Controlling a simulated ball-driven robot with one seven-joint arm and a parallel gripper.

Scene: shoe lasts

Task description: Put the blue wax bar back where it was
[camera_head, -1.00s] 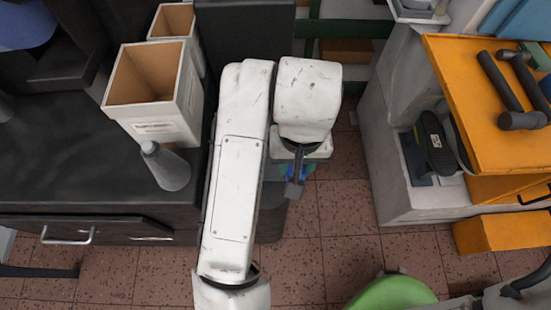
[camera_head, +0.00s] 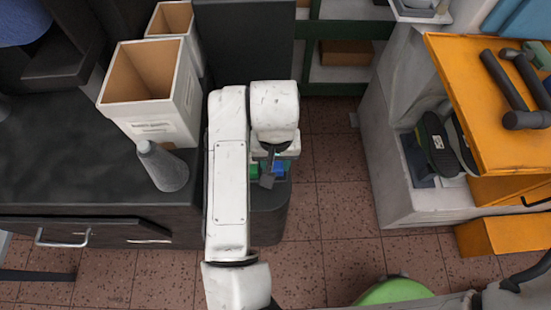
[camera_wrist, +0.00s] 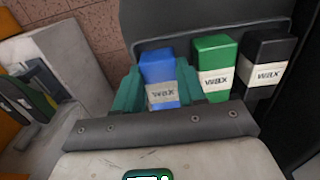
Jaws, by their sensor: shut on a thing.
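The blue wax bar (camera_wrist: 158,72), with a white "WAX" label, stands between the teal fingers of my gripper (camera_wrist: 160,90) in the wrist view. My gripper is shut on it. In the head view the blue bar (camera_head: 279,168) shows partly beneath my gripper's end. A green wax bar (camera_wrist: 213,68) and a black wax bar (camera_wrist: 266,65), also labelled, stand to the right of it in the wrist view, apart from it. The bottom of the blue bar is hidden, so I cannot tell whether it touches a surface.
A dark panel (camera_head: 245,45) rises behind my arm. White open boxes (camera_head: 150,95) and a grey cone-shaped bottle (camera_head: 163,166) stand on the black counter (camera_head: 70,165) at left. An orange bench (camera_head: 470,90) with hammers is at right. Tiled floor (camera_head: 335,185) lies clear between.

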